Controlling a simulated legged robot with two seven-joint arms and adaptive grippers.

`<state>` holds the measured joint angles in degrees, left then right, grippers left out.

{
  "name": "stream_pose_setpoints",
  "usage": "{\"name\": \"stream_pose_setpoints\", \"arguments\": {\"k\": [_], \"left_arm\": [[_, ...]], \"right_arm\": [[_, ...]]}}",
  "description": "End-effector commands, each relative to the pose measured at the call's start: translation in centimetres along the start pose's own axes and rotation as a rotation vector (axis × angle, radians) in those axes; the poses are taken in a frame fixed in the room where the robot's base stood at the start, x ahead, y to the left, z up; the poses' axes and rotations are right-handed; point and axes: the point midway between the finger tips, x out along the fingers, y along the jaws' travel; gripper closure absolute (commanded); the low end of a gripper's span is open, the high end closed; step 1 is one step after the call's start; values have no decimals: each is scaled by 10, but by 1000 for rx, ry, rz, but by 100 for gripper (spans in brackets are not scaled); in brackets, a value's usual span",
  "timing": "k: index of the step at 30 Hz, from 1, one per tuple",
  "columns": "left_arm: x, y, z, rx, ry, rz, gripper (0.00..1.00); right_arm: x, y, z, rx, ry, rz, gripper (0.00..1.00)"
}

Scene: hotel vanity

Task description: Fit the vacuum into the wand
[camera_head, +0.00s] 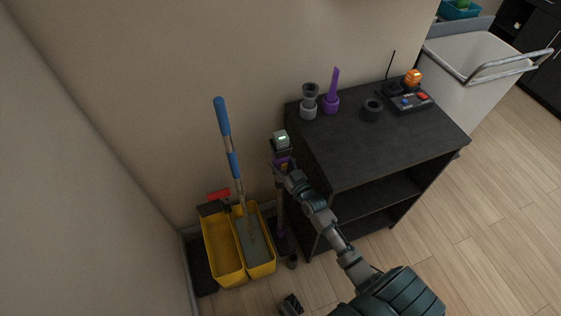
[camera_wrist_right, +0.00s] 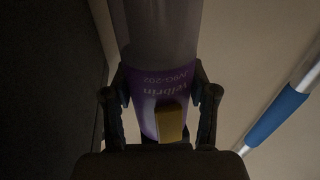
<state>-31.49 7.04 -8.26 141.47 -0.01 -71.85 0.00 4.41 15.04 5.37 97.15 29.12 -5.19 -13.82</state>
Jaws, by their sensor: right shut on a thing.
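The handheld vacuum (camera_head: 281,144) is upright, with a small lit green display on top. In the right wrist view its purple band and clear grey part (camera_wrist_right: 160,85) fill the middle, with a yellow tab below the lettering. My right gripper (camera_head: 279,169) is shut on it, one finger on each side in the wrist view (camera_wrist_right: 160,100). The wand (camera_head: 281,215) stands upright below the vacuum, beside the cabinet. The gripper hides the joint, so I cannot tell whether they touch. A grey and black piece at the bottom edge may be my left gripper (camera_head: 292,305); its fingers are unclear.
The dark cabinet (camera_head: 360,150) stands right of the wand, carrying purple and grey attachments (camera_head: 331,97) and a radio-like device (camera_head: 406,99). A yellow mop bucket (camera_head: 222,250) with a blue-handled mop (camera_head: 229,145) stands close on the left. The floor at right is clear.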

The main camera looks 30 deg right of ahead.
Motion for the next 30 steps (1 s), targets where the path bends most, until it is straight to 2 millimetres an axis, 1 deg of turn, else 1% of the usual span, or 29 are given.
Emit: {"name": "stream_pose_setpoints", "arguments": {"k": [1, 5, 6, 9, 16, 20, 23, 27, 30], "left_arm": [[1, 0, 1, 0, -1, 0, 40], [1, 0, 1, -1, 0, 0, 40], [1, 0, 0, -1, 0, 0, 40], [1, 0, 0, -2, 1, 1, 40], [0, 2, -1, -11, 4, 4, 40], [0, 0, 0, -7, 4, 1, 40], [0, 0, 0, -7, 4, 1, 40], [0, 1, 0, -6, 3, 1, 40], [0, 1, 0, -6, 3, 1, 40]], "right_arm": [[-3, -1, 12, 1, -25, -2, 98], [-3, -1, 13, 2, -26, -3, 98], [-3, -1, 13, 2, -26, -3, 35], [-2, -1, 11, 1, -23, -2, 13], [-2, 0, 7, 1, -16, -1, 13], [-6, -1, 9, 1, -20, -2, 13], [-18, -1, 9, 0, -19, -2, 13], [-44, 1, 10, 2, -20, -1, 13], [-59, 1, 10, 2, -19, -2, 13]]}}
